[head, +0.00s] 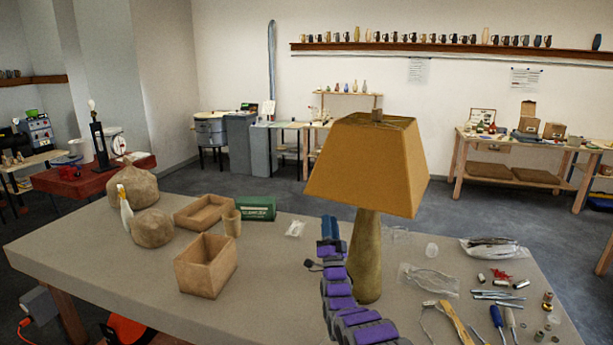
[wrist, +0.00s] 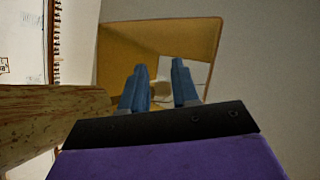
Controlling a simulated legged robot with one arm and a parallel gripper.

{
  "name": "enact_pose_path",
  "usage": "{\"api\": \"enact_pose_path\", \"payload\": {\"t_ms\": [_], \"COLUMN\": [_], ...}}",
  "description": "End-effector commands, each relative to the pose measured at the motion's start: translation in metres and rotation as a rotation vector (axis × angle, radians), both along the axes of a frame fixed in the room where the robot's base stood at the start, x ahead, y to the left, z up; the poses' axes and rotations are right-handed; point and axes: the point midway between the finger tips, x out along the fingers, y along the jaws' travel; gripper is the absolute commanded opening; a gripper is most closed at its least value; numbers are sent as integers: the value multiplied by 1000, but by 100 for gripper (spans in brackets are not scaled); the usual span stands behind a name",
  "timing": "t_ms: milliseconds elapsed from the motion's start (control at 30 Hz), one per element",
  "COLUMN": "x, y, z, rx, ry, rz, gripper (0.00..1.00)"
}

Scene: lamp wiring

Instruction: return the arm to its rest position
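My arm rises from the bottom of the head view beside the lamp, with my gripper (head: 331,232) at its top. The gripper is just left of the wooden lamp base (head: 366,255) and below the tan lampshade (head: 370,165). In the wrist view my gripper (wrist: 159,88) has its two blue fingers apart, with nothing clearly held between them. The yellow shade (wrist: 170,38) lies beyond the fingers, and the lamp base (wrist: 50,120) comes in from the left. A small pale part shows in the gap; I cannot tell what it is.
The grey table (head: 100,255) carries two open boxes (head: 207,265), a green box (head: 256,207) and rounded brown forms (head: 152,228) on the left. Screwdrivers (head: 497,323), wires and small hardware crowd the right. The table's front left is clear.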

Motion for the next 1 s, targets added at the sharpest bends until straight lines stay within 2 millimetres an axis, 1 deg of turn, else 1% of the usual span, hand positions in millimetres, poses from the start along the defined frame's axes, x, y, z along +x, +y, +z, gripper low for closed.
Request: {"api": "enact_pose_path", "payload": {"t_ms": [33,67,133,233,367,467,567,633,667,767,867,900,967,1000], "x": [6,10,17,22,20,11,-4,-17,-24,-51,-82,-97,-120,-136], "y": [0,0,-3,-9,-19,-30,-41,-49,-52,-63,-73,-77,-82,-84], "z": [10,14,17,23,30,32,33,32,34,31,30,27,26,24], "rx": [-38,-61,-111,-182,-270,-330,-384,-421,-435,-484,-525,-541,-564,-580], "ry": [53,86,173,290,444,563,684,770,801,927,1045,1098,1169,1216], "rz": [-13,-23,-46,-80,-122,-155,-184,-200,-206,-223,-231,-231,-229,-226], "gripper": [30,30,30,30,30,30,30,30,30,30,30,30,30,30]}}
